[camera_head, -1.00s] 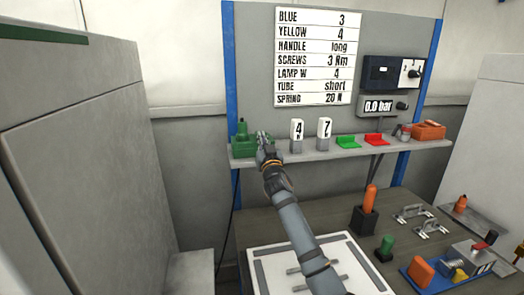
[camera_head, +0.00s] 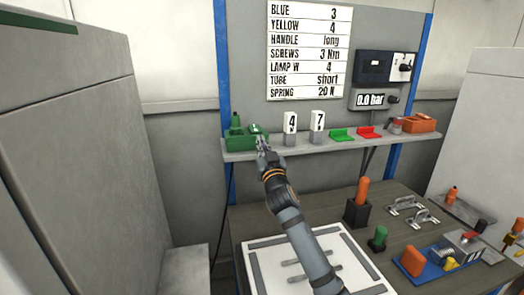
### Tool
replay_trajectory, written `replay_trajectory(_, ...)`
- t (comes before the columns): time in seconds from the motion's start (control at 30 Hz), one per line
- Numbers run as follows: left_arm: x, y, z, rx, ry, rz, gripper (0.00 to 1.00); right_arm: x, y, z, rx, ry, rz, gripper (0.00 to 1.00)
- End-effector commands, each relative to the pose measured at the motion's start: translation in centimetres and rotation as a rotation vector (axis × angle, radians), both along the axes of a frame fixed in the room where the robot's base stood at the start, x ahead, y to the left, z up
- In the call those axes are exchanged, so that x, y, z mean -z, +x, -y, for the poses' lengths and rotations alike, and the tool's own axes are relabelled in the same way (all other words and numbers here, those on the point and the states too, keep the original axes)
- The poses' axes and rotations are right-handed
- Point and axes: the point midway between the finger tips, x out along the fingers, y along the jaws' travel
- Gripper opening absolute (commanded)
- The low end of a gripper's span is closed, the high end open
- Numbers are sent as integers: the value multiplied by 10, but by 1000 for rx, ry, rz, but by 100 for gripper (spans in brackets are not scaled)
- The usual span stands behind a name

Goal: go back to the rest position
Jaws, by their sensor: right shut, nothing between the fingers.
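My right gripper (camera_head: 261,145) shows in the head view at the end of my grey arm, which rises from the bottom middle. It is shut and empty, just in front of the shelf (camera_head: 346,147), near the right end of a green holder (camera_head: 240,144). A rounded green piece (camera_head: 257,129) shows at the right end of that holder, just above the gripper's tip. I cannot tell whether the gripper touches it. My left gripper is not in view.
Two number blocks, 4 (camera_head: 291,128) and 7 (camera_head: 318,127), stand on the shelf right of the gripper, with green (camera_head: 342,135) and red (camera_head: 368,132) holders beyond. Below, a white board (camera_head: 258,276) lies on the workbench, with an orange-handled tool (camera_head: 362,190) upright in a black block.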

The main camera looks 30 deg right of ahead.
Motion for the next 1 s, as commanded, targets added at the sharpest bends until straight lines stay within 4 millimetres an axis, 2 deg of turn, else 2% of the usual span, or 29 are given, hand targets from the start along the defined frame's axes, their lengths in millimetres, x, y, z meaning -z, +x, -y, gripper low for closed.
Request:
replay_trajectory(0.17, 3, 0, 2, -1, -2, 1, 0, 2, -6, -1, 0, 0, 0, 0)
replay_trajectory(0.63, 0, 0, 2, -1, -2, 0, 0, 0, -6, -1, 0, 1, 1, 0)
replay_trajectory(0.9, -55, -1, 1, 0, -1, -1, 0, -55, -6, -1, 0, 1, 1, 0)
replay_trajectory(1.0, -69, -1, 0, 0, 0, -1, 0, -69, -6, -1, 0, 1, 0, 0)
